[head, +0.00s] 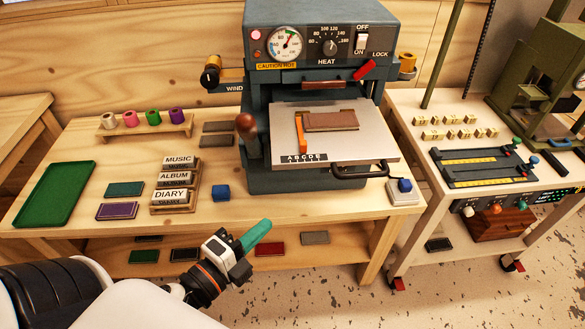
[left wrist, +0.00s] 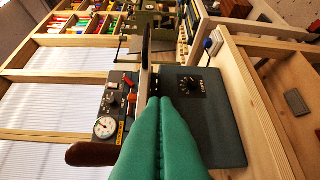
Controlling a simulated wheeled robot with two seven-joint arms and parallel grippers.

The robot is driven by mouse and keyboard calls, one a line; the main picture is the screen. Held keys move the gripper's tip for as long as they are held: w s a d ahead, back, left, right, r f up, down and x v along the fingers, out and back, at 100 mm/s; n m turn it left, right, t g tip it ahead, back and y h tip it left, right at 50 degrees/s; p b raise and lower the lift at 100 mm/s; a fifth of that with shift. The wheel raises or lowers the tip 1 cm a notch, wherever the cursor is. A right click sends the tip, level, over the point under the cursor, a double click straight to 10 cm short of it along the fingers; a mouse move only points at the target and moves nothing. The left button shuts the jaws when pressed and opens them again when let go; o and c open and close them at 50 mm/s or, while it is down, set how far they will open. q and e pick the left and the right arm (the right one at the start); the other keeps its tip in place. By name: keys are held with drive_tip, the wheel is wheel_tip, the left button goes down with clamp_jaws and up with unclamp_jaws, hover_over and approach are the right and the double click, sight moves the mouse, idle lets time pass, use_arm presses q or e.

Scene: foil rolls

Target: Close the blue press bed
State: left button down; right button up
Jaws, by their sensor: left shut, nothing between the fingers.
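The blue-grey press (head: 315,60) stands at the back of the bench. Its bed (head: 372,145), a pale plate, sticks out toward me from under the press head. A brown cover (head: 331,121), an orange strip (head: 301,132) and a small lettered block (head: 304,157) lie on it. A black handle (head: 362,171) is at the bed's front right. My left gripper (head: 268,224) has green fingers, shut and empty, in front of the bench and lower left of the bed. In the left wrist view the shut fingers (left wrist: 160,102) point toward the press. My right gripper is not in view.
A brown-knobbed lever (head: 246,123) rises at the press's left. A blue button block (head: 221,191) and a stamp rack (head: 178,180) stand left of the bed. A blue button on a white base (head: 404,186) is at its right. A green tray (head: 54,194) lies far left.

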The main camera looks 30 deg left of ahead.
sight(289, 145)
use_arm(q)
drive_tip(key=shift+m, duration=0.4)
drive_tip(key=w+r+p, duration=0.1)
drive_tip(key=w+p, duration=0.1)
drive_tip(key=w, duration=0.2)
drive_tip(key=w+r+p, duration=0.1)
drive_tip(key=w+p, duration=0.1)
drive_tip(key=w, duration=0.2)
drive_tip(key=w+r+p, duration=0.1)
drive_tip(key=w+p, duration=0.1)
drive_tip(key=w, duration=0.2)
drive_tip(key=shift+d, duration=0.35)
drive_tip(key=shift+w+a+f, duration=0.1)
drive_tip(key=shift+w+a, duration=0.25)
drive_tip(key=shift+w, duration=0.05)
drive_tip(key=w+a, duration=0.1)
drive_tip(key=w, duration=0.1)
drive_tip(key=w+a, duration=0.2)
drive_tip(key=w, duration=0.1)
drive_tip(key=w+a, duration=0.2)
drive_tip(key=shift+w+p, duration=0.35)
drive_tip(key=shift+w, duration=0.05)
drive_tip(key=shift+s, duration=0.1)
